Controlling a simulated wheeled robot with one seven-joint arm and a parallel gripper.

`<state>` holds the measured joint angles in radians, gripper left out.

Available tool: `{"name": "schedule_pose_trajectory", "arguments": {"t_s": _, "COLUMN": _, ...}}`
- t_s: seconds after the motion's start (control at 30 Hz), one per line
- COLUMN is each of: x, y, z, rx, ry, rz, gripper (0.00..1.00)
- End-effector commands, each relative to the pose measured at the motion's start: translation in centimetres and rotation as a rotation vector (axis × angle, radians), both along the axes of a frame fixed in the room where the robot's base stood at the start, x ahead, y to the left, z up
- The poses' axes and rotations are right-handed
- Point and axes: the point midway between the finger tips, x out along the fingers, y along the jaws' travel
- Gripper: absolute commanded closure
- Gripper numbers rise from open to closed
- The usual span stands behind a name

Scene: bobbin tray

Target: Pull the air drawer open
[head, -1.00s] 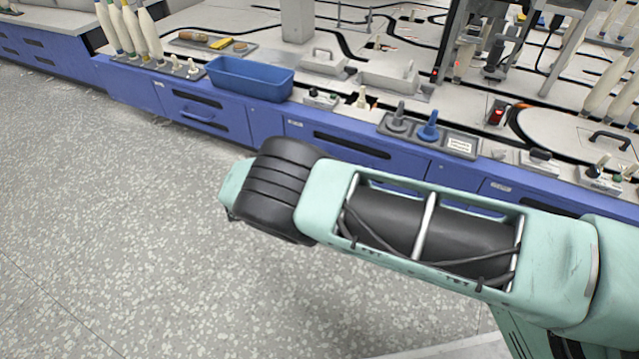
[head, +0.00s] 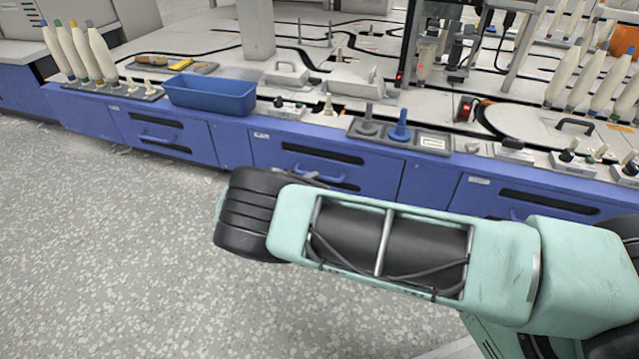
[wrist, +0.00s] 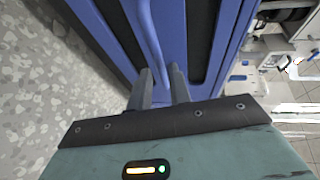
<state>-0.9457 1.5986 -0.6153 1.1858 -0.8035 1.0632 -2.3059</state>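The middle blue drawer (head: 385,178) has a dark slot and a blue bar handle (head: 325,178). Its small label is too small to read, so I cannot confirm which drawer is the air drawer. The drawer looks shut. In the wrist view the blue handle (wrist: 148,35) runs down toward my gripper (wrist: 161,72). The two grey fingers are apart, with the end of the handle at or between their tips; I cannot tell if they touch it. In the head view my arm hides most of the gripper, in front of the middle drawer.
A left drawer (head: 190,137) and a right drawer (head: 465,200) flank it, both with handles. On the worktop stand a blue bin (head: 210,96), a grey holder with dark and blue pegs (head: 380,141), and bobbins (head: 100,52). The speckled floor (head: 110,240) in front is clear.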

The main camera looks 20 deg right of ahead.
Motion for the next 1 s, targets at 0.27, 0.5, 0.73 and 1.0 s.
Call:
{"name": "schedule_pose_trajectory", "arguments": {"t_s": 0.27, "x": 1.8, "y": -2.9, "z": -0.7, "rx": 0.001, "ry": -0.001, "rz": 0.000, "gripper": 0.81}}
{"name": "schedule_pose_trajectory", "arguments": {"t_s": 0.5, "x": 2.0, "y": -3.3, "z": -0.6, "rx": 0.001, "ry": -0.001, "rz": 0.000, "gripper": 0.81}}
{"name": "schedule_pose_trajectory", "arguments": {"t_s": 0.73, "x": 2.0, "y": -3.3, "z": -0.6, "rx": 0.001, "ry": -0.001, "rz": 0.000, "gripper": 1.00}}
{"name": "schedule_pose_trajectory", "arguments": {"t_s": 1.0, "x": 1.6, "y": -2.9, "z": -0.5, "rx": 0.000, "ry": 0.000, "rz": 0.001, "gripper": 1.00}}
